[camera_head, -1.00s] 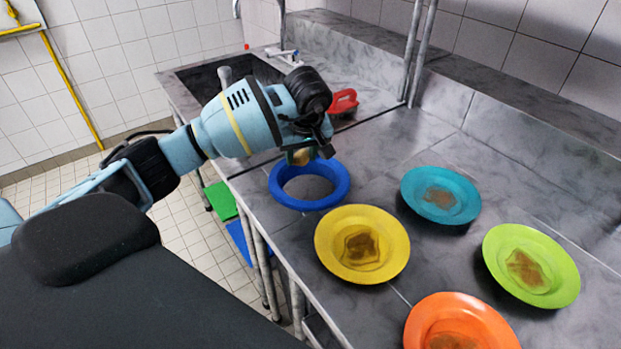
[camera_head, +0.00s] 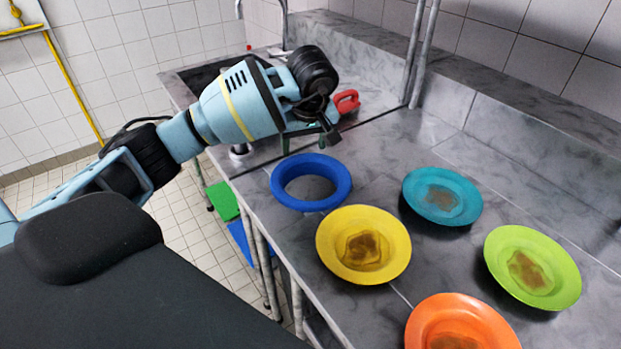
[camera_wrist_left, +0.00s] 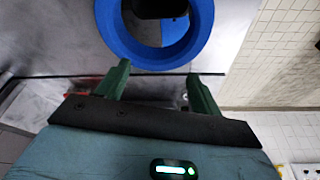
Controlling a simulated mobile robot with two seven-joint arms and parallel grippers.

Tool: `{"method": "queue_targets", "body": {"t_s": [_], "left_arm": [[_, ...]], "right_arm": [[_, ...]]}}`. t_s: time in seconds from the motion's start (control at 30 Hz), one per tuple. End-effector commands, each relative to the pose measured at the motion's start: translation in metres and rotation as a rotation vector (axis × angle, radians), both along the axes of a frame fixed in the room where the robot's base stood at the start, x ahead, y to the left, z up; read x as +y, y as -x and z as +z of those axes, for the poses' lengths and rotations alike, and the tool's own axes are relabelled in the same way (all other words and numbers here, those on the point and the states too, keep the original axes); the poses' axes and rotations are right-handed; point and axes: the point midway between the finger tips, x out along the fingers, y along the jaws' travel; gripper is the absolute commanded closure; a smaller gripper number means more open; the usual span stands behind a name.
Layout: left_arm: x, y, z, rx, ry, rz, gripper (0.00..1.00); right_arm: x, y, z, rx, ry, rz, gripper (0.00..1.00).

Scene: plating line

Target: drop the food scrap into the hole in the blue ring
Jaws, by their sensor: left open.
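The blue ring (camera_head: 332,200) lies flat on the grey counter. In the left wrist view the ring (camera_wrist_left: 205,30) is beyond the fingertips, with a dark shape and a patch of blue inside its opening that I cannot identify. My left gripper (camera_head: 306,138) is open above the counter, just behind the ring and apart from it. Its two green fingers stand wide apart in the left wrist view (camera_wrist_left: 160,80), with nothing between them. I cannot make out a loose food scrap in any view now. My right gripper is not in view.
Yellow (camera_head: 334,262), teal (camera_head: 412,194), green (camera_head: 569,265) and orange (camera_head: 424,318) plates with brown stains stand right of the ring. A red object (camera_head: 347,100) and the sink (camera_head: 196,78) are farther back. Two metal posts (camera_head: 415,60) rise at the back.

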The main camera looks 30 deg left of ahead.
Motion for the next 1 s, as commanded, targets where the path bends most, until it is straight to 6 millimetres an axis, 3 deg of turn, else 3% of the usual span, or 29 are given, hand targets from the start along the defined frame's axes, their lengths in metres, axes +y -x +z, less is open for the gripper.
{"method": "queue_targets", "body": {"t_s": [0.1,0.3,1.0], "left_arm": [[-0.004,0.003,0.018,-0.002,-0.001,-0.002,0.34],[-0.007,0.007,0.032,0.001,-0.001,-0.001,0.34],[-0.008,0.007,0.034,0.001,-0.001,0.000,0.34]], "right_arm": [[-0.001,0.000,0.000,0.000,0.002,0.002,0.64],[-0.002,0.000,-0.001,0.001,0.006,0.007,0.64],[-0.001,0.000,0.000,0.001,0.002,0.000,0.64]]}}
